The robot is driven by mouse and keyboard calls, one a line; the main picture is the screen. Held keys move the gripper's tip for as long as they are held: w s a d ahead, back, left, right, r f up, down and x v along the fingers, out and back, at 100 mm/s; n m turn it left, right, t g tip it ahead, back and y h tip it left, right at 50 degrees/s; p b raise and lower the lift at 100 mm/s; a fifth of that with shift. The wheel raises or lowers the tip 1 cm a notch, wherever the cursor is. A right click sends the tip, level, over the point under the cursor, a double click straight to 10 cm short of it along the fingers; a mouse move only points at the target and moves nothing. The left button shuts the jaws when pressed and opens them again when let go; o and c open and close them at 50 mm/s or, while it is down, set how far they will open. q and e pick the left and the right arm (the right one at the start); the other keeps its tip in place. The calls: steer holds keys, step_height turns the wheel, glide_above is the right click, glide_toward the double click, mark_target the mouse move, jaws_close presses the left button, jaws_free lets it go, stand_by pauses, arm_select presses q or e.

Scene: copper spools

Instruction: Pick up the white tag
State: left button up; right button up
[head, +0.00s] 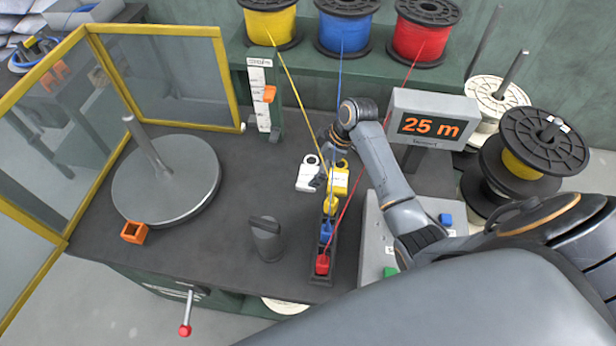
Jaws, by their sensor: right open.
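The white tag (308,174), with a ring-shaped top, is near the middle of the dark workbench. A yellow tag (339,180) of similar shape is just to its right. My right gripper (326,170) is open and points down at the two tags from above. Its fingers are small and partly hidden by the wrist, and I cannot tell whether they touch either tag. My left gripper is not in view.
Yellow, blue and red wires run from spools (344,32) at the back to a block row (327,232). A round turntable (166,180), orange block (134,232) and grey cylinder (267,240) are left.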

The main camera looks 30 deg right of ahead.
mark_target(306, 178)
steer(key=x, duration=0.3)
steer(key=shift+w+a+f, duration=0.1)
steer(key=shift+a+f, duration=0.05)
steer(key=shift+a, duration=0.15)
jaws_close()
